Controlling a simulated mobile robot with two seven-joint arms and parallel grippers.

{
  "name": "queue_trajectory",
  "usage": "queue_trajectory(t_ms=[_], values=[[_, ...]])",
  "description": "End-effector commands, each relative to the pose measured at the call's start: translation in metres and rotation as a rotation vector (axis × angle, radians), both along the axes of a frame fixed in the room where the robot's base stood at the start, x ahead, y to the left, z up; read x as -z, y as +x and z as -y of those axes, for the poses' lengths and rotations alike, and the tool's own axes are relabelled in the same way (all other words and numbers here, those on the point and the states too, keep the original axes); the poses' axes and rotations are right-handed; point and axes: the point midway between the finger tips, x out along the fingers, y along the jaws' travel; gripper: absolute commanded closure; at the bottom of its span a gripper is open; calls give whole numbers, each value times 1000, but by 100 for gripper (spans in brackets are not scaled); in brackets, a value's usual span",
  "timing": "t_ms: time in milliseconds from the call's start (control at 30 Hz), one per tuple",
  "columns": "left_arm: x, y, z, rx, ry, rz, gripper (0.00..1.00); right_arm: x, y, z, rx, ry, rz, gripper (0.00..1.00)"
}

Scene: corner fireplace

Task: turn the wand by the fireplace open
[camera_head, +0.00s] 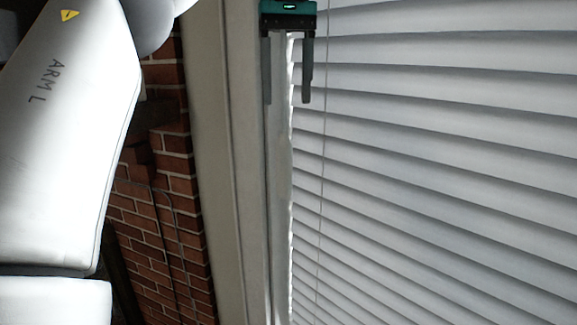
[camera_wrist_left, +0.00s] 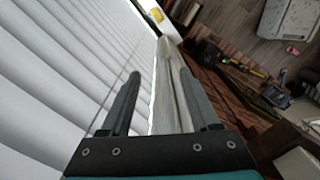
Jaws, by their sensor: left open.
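The wand looks like a long pale, glossy strip (camera_head: 281,180) hanging along the left edge of the white blinds (camera_head: 440,170). Its outline blends with the window frame, so its exact edges are hard to tell. My left gripper (camera_head: 286,101) is at the top of the head view, with its fingers pointing down and apart. The strip runs between and past the fingers. In the left wrist view, the strip (camera_wrist_left: 164,85) lies between the open fingers of the left gripper (camera_wrist_left: 160,73), with a gap on the left side. My right gripper is in neither view.
The cream window frame (camera_head: 222,160) stands just left of the strip, with the brick wall (camera_head: 160,225) beyond it. A thin cord (camera_head: 322,170) hangs in front of the slats. The wrist view shows a wooden floor (camera_wrist_left: 250,42) and dark clutter (camera_wrist_left: 275,97) by the bricks.

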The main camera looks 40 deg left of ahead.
Motion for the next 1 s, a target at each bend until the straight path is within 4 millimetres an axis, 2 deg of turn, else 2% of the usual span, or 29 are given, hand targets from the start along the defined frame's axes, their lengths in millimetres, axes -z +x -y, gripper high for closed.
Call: queue_trajectory(t_ms=[367, 800, 1000], values=[[40, -1, -1, 1, -1, 1, 38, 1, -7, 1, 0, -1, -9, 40], [110, -1, -2, -1, -1, 0, 38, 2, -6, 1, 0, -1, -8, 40], [134, -1, -2, -2, 0, 1, 38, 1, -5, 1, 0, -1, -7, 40]])
